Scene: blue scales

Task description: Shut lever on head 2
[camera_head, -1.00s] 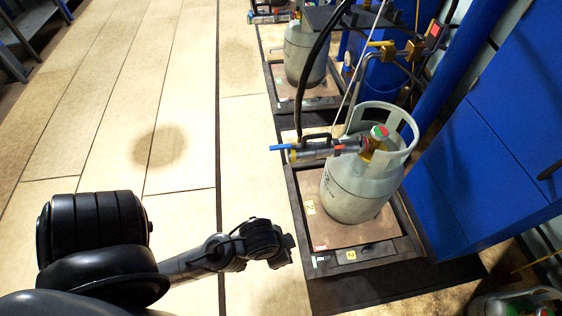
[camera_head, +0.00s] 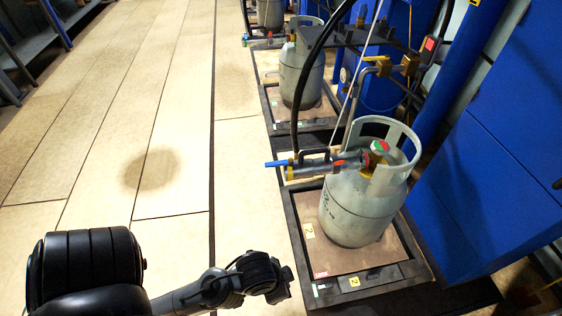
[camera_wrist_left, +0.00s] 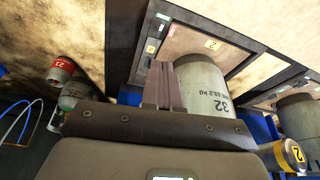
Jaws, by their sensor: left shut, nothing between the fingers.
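The filling head (camera_head: 328,165) lies across the top of a grey gas cylinder (camera_head: 352,213), on a scale platform marked 2 (camera_head: 312,255). Its blue lever (camera_head: 278,163) sticks out to the left, roughly in line with the head body. My left gripper (camera_head: 279,286) is lower in the head view, left of the scale's front corner and apart from the lever. In the wrist view its fingers (camera_wrist_left: 163,86) are shut and empty, in front of a cylinder (camera_wrist_left: 204,84) marked 32. The lever cannot be made out in the wrist view. My right gripper is not in view.
A second scale with a cylinder (camera_head: 301,72) stands behind. A black hose (camera_head: 297,110) hangs down to the head. Blue cabinets (camera_head: 490,170) stand on the right. The floor (camera_head: 110,150) on the left is clear.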

